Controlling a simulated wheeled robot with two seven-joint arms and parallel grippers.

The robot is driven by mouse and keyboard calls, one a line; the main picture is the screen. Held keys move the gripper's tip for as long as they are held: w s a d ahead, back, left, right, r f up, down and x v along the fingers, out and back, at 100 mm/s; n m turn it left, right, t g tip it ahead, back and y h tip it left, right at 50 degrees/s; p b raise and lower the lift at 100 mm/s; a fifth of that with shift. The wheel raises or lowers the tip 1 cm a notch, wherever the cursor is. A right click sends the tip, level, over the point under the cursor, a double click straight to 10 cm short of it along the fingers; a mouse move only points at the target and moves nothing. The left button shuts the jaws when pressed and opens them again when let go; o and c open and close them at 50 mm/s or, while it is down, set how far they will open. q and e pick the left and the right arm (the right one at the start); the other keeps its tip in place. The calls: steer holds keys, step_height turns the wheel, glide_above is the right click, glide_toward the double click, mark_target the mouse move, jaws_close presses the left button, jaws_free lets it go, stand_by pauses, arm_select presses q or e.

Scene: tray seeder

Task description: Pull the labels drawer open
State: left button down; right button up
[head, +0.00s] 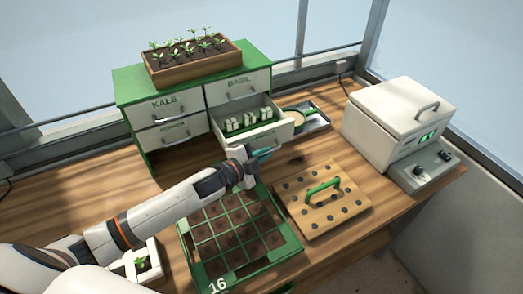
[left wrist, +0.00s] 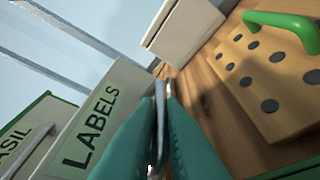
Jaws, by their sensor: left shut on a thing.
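The labels drawer (head: 282,131) is the lower right drawer of the green and white cabinet (head: 137,108). It stands pulled out, with white labels (head: 250,119) showing inside. My left gripper (head: 262,155) is at the drawer's front. In the left wrist view, the drawer front (left wrist: 100,115) reads LABELS, and my left gripper (left wrist: 164,95) is shut on its metal handle (left wrist: 160,105). Part of the handle is hidden between the fingers. My right gripper is not in view.
A seedling box (head: 196,65) sits on the cabinet. A green-framed tray of soil cells (head: 290,247) lies below my left arm, beside a dibber board (head: 335,222) with a green handle. A white machine (head: 385,125) stands at the right. A pan (head: 315,125) sits right of the drawer.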

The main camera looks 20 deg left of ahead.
arm_select(q)
steer(key=c, duration=1.5)
jaws_free()
steer(key=shift+b+v, duration=1.3)
steer(key=shift+v, duration=4.7)
steer(key=shift+f, duration=0.1)
